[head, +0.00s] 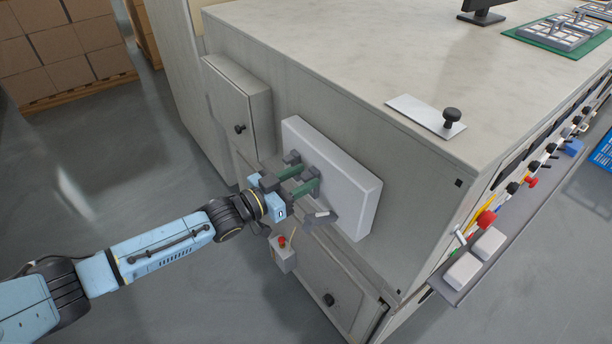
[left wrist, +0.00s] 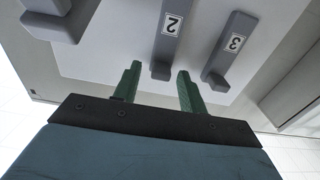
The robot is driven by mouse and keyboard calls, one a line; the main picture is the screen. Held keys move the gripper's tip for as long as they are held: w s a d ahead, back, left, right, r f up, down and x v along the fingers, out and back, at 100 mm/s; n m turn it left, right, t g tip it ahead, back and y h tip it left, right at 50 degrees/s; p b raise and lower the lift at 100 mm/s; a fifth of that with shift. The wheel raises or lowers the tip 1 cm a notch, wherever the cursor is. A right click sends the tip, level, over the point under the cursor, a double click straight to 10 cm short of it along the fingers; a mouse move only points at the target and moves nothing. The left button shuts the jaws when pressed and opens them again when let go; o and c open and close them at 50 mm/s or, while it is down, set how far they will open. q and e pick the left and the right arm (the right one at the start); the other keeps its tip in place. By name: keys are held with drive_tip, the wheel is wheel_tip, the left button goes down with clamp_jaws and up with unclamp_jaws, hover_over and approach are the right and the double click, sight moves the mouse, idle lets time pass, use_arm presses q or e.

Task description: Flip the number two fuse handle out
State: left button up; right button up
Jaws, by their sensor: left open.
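A white fuse panel (head: 362,195) is on the side of the grey cabinet and carries several grey handles. In the left wrist view, the handle labelled 2 (left wrist: 168,35) is in the middle and the handle labelled 3 (left wrist: 230,50) is to its right. A handle with no visible label (left wrist: 48,22) is at the upper left, looking larger and nearer. My left gripper (head: 300,179) is open at the panel; its green fingers (left wrist: 159,72) lie either side of the lower end of handle 2. I cannot tell whether they touch it. My right gripper is out of view.
A small box with a red button (head: 283,252) hangs below the gripper. A cabinet door with a black knob (head: 240,108) is to the upper left. A shelf with white blocks (head: 463,270) juts out at the right. Stacked cartons (head: 65,45) stand far left; the floor between is clear.

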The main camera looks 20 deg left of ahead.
use_arm(q)
drive_tip(key=shift+x, duration=0.8)
drive_tip(key=shift+c, duration=0.4)
clamp_jaws()
